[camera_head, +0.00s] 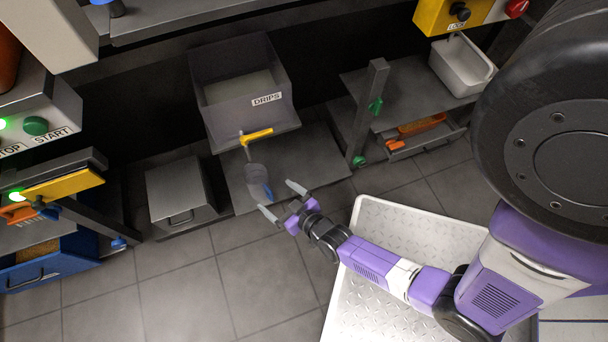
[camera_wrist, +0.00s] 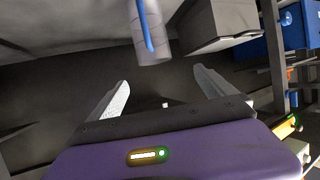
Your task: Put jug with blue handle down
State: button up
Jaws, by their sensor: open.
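The jug with the blue handle (camera_head: 256,173) is a small, greyish, see-through vessel. It shows on the dark plate below the bin marked DRIPS, just under a yellow-handled tap, with its blue handle on the side toward my gripper. It looks roughly upright. My gripper (camera_head: 280,199) is open and empty, with its two fingers apart and pointing toward the jug. In the wrist view the jug (camera_wrist: 154,48) is at the top, just beyond the gap between the fingertips (camera_wrist: 160,77). No finger visibly touches it, and its base contact is hard to make out.
The DRIPS bin (camera_head: 247,111) and yellow tap lever (camera_head: 257,136) are above the jug. A grey box (camera_head: 180,192) stands to the left, and a dark post (camera_head: 369,112) to the right. A white ribbed tray (camera_head: 420,225) lies under my arm. The tiled floor at front left is clear.

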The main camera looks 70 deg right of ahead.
jog(key=s+a+r+n+t+y, duration=0.1)
jog(key=s+a+r+n+y, duration=0.1)
jog(key=s+a+r, duration=0.45)
jog(key=s+a+r+n+t+y, duration=0.1)
jog(key=s+a+r, duration=0.3)
jog(key=r, duration=0.6)
jog(key=s+a+r+n+y, duration=0.1)
jog(key=s+r, duration=0.1)
jog(key=r, duration=0.7)
jog(key=s+a+r+n+y, duration=0.1)
jog(key=a+r+y, duration=0.1)
jog(key=r, duration=0.7)
jog(key=shift+s+r+n+t, duration=0.2)
jog(key=shift+s+n+t, duration=0.1)
jog(key=shift+s+t, duration=0.1)
jog(key=shift+a, duration=0.1)
notch_tip(320, 180, up, 29)
jog(key=p, duration=2.9)
jog(key=shift+r, duration=0.2)
